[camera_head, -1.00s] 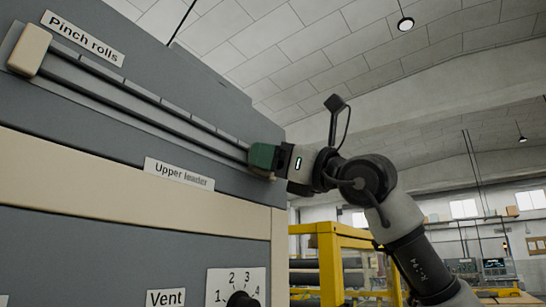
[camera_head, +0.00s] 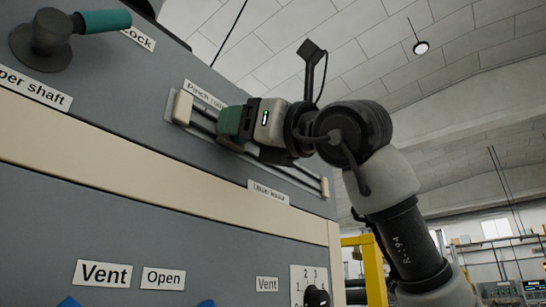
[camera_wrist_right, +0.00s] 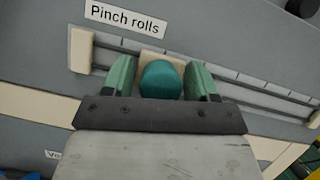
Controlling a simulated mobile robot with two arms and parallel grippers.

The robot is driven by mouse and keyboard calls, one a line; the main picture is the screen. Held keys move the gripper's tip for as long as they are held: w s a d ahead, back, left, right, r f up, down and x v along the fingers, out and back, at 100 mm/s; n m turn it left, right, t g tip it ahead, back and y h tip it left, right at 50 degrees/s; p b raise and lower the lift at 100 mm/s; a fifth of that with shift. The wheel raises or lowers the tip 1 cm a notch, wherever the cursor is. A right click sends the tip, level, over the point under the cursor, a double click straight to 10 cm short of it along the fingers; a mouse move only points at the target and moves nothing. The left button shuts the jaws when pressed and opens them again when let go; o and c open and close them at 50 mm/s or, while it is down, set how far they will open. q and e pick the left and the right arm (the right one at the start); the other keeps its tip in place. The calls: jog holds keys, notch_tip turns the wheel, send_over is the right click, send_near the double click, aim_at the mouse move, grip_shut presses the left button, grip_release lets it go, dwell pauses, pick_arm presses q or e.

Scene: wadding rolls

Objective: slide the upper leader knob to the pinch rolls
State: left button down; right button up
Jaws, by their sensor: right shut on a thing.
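The teal upper leader knob (camera_wrist_right: 161,80) shows in the right wrist view on a small cream carriage (camera_wrist_right: 150,57) on the slide rail (camera_wrist_right: 258,90). My right gripper (camera_wrist_right: 161,82) is shut on it, one green finger on each side. In the head view the right gripper (camera_head: 234,122) is on the rail (camera_head: 295,178) near its left end and hides the knob. The "Pinch rolls" label (camera_wrist_right: 125,18) is above the rail's left part. A short stretch of rail separates the carriage from the cream left end block (camera_wrist_right: 82,50). My left gripper is in neither view.
The "Upper leader" label (camera_head: 268,193) is below the rail, towards its right end block (camera_head: 324,187). A teal-handled lever (camera_head: 60,35) stands out at the upper left. A dial (camera_head: 317,297) is low on the panel. A yellow frame (camera_head: 372,270) stands behind.

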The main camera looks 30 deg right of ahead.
jog(key=a, duration=0.1)
jog(key=s+a, duration=0.1)
jog(key=a, duration=0.1)
jog(key=s+a, duration=0.1)
jog(key=shift+a+b, duration=0.25)
jog(key=shift+b, duration=0.05)
jog(key=shift+s+a+r, duration=0.1)
jog(key=shift+a, duration=0.1)
jog(key=shift+d, duration=0.1)
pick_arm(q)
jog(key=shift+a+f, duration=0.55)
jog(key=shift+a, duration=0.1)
pick_arm(e)
jog(key=o, duration=0.8)
jog(key=shift+o, duration=0.6)
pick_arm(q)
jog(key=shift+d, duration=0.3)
